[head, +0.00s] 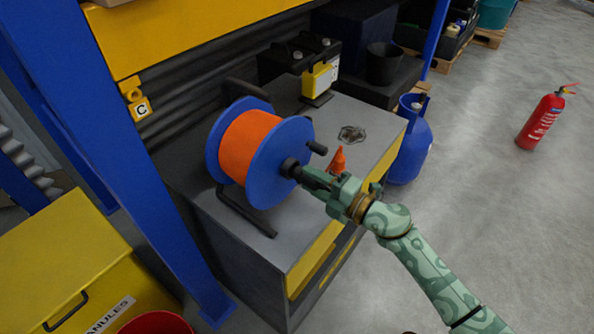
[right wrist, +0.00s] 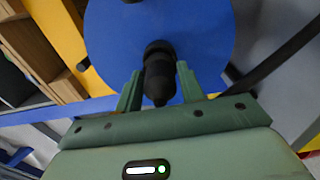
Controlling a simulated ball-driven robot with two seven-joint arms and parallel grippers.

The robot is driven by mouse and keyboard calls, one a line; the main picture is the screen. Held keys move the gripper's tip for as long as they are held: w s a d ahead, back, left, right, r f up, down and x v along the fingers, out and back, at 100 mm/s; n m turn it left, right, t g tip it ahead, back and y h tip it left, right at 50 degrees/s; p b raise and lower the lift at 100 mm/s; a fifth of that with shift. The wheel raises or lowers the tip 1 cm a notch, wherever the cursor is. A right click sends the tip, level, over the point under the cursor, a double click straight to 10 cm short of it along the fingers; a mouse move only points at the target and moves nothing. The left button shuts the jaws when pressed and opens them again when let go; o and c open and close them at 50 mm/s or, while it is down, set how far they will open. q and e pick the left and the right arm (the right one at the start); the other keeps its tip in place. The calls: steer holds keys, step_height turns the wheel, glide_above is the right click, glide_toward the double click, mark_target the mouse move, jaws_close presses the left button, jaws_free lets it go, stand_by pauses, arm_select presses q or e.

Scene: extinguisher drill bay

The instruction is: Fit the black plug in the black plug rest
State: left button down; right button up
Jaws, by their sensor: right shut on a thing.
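The black plug (right wrist: 158,80) is between the two green fingers of my right gripper (right wrist: 158,88), which is shut on it. In the head view my right gripper (head: 306,175) is at the near blue disc of the cable reel (head: 262,185). The plug points at the disc. A wider black round part (right wrist: 157,48), perhaps the plug rest, shows at the plug's far end against the disc. I cannot tell whether the plug is seated in it or only in line with it. My left gripper is out of view.
The reel, wound with orange cable (head: 250,146), stands on a grey cabinet (head: 210,225). A small orange cone (head: 338,160) is close behind my right gripper. A black battery (head: 300,60) and blue gas cylinder (head: 412,140) are nearby. Floor at right is mostly clear.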

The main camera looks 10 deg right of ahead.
mark_target(318, 185)
steer(key=shift+v, duration=1.9)
steer(key=shift+s+a+r+t+h, duration=0.2)
steer(key=shift+s+r+t+h, duration=0.1)
steer(key=shift+s+h, duration=0.15)
steer(key=s+d+r+m+t+h, duration=0.3)
steer(key=s+r+m+h, duration=0.4)
steer(key=s+h, duration=0.3)
steer(key=s+r, duration=0.1)
steer(key=s, duration=0.2)
steer(key=shift+r, duration=0.15)
steer(key=shift+d+m+h, duration=0.15)
steer(key=shift+m+h, duration=0.1)
steer(key=shift+m, duration=0.15)
jaws_close()
